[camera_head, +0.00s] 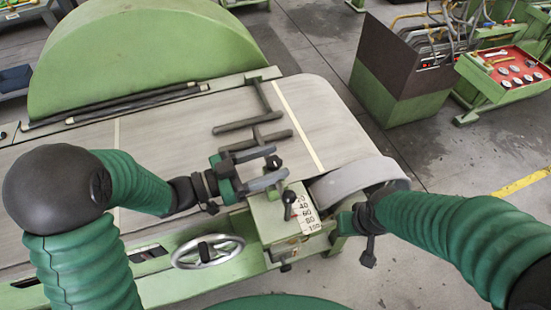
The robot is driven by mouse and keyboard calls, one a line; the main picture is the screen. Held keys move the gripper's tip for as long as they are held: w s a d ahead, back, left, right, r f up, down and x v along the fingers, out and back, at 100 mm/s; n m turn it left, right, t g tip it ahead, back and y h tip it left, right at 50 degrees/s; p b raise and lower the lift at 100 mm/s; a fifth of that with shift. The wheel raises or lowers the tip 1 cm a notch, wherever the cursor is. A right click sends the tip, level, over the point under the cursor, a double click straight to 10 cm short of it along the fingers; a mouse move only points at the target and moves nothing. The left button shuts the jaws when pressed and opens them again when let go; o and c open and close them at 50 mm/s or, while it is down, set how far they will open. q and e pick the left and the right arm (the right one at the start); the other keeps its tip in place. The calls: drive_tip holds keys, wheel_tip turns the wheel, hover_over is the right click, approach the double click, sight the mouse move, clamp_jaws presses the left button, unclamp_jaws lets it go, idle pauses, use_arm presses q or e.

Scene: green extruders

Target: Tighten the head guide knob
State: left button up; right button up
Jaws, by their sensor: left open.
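A green machine has a grey belt bed (175,130) with a rounded end. Near its front edge, a small black knob (273,162) shows between the fingertips of my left gripper (272,166). This gripper is open, its two dark fingers to either side of the knob; I cannot tell whether they touch it. I take this knob for the head guide knob. Just below is a black lever with a ball end (289,197), on a green box with a numbered scale (304,213). My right gripper (342,221) is low beside this box, its fingers largely hidden.
A spoked handwheel (207,251) is on the machine's front. Dark bent guide bars (250,122) lie on the bed behind my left gripper. A grey roller (358,180) is close to my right wrist. A red-lined tray (512,72) and a dark cabinet (400,70) stand at the upper right.

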use_arm(q)
drive_tip(key=shift+w+d, duration=0.25)
drive_tip(key=shift+d, duration=0.4)
drive_tip(key=shift+c, duration=0.5)
clamp_jaws()
drive_tip(key=shift+r+m+g+h+p, duration=0.2)
drive_tip(key=shift+m+g+h+p, duration=0.1)
drive_tip(key=shift+m+g+p, duration=0.25)
drive_tip(key=shift+f+g, duration=0.15)
drive_tip(key=shift+g, duration=0.1)
drive_tip(key=shift+o, duration=0.5)
unclamp_jaws()
